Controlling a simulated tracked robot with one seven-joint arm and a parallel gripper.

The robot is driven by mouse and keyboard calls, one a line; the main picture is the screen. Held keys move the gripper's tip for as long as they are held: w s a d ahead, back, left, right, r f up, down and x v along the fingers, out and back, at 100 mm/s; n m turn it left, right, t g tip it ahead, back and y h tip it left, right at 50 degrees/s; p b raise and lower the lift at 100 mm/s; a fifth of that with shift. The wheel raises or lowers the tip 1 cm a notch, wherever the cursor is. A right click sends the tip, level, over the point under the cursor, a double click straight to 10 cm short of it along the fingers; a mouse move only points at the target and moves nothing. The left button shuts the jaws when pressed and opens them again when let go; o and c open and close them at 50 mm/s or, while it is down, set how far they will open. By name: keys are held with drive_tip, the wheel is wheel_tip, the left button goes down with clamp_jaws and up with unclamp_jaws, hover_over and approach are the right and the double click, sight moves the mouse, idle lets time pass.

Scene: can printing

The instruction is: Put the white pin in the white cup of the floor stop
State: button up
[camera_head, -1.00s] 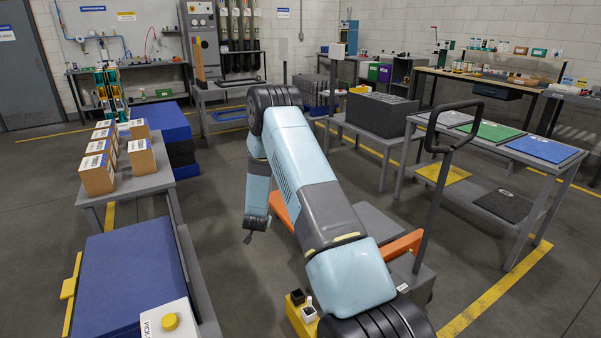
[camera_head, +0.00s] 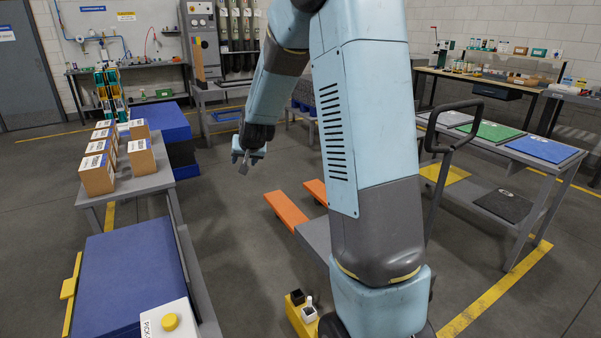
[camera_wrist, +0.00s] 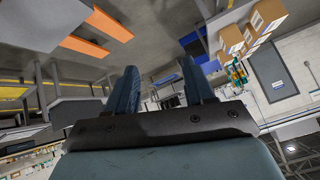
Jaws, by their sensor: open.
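The yellow floor stop (camera_head: 297,318) is on the floor at the bottom middle of the head view, partly cut off by my arm. It bears a dark cup (camera_head: 297,298) and a white cup (camera_head: 309,315). The small white pin (camera_head: 309,300) stands upright and appears to be in the white cup, though it is too small to be sure. My gripper (camera_head: 243,164) hangs well above and beyond the stop, near the box table. The wrist view shows its two fingers (camera_wrist: 158,88) apart with nothing between them.
An orange-forked pallet truck (camera_head: 287,208) stands behind the stop. A table with cardboard boxes (camera_head: 150,185) and a blue-topped bench (camera_head: 130,275) are at left. A grey table with coloured mats (camera_head: 487,135) is at right. Open floor lies around the forks.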

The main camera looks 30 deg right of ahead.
drive_tip(key=s+a+r+n, duration=0.1)
drive_tip(key=s+r, duration=0.7)
drive_tip(key=s, duration=0.2)
drive_tip(key=s+r+n+g, duration=0.1)
drive_tip(key=s+r, duration=0.2)
drive_tip(key=s, duration=1.2)
drive_tip(key=s+r+n+g, duration=0.1)
drive_tip(key=s+r+g, duration=0.1)
drive_tip(key=s, duration=1.3)
drive_tip(key=shift+s+r+n, duration=0.2)
drive_tip(key=shift+r+n, duration=0.1)
drive_tip(key=shift+r, duration=0.3)
